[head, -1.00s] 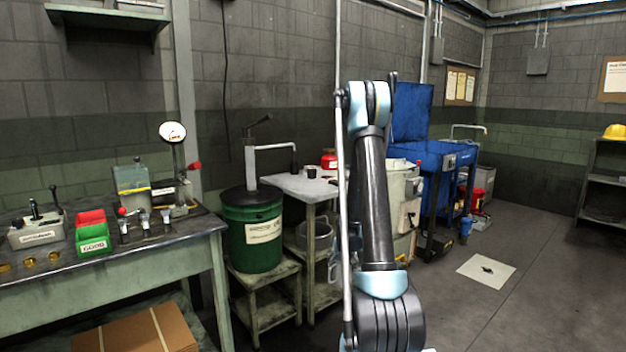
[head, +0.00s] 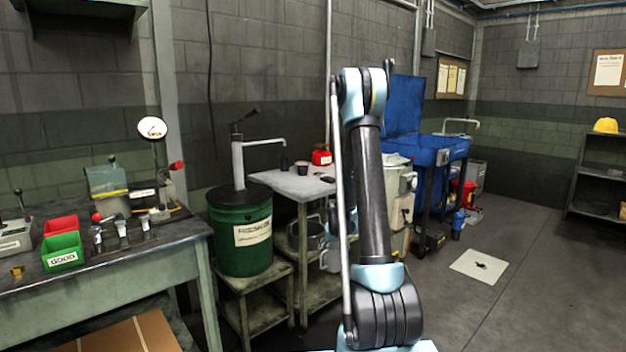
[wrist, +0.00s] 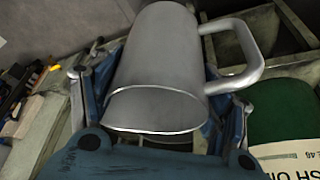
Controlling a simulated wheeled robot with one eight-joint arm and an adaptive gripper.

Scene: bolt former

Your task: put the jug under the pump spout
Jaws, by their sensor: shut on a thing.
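The jug (wrist: 158,65) is a plain grey metal jug with a side handle (wrist: 247,58), large in the wrist view. My gripper (wrist: 160,98) is shut on its body, with a blue finger on each side. In the head view the jug (head: 329,259) shows as a small grey shape left of my arm, which hides most of the gripper. The pump (head: 239,165) stands on a green drum (head: 240,238). Its spout (head: 284,154) reaches right and bends down near the small table's left edge. The jug is right of and lower than the spout, apart from it.
The small table (head: 290,183) beside the drum holds a dark cup (head: 302,167) and a red can (head: 321,156). The drum rests on a low stand (head: 247,282). A workbench (head: 110,258) stands at the left. A blue machine (head: 440,150) stands behind my arm. The right floor is mostly open.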

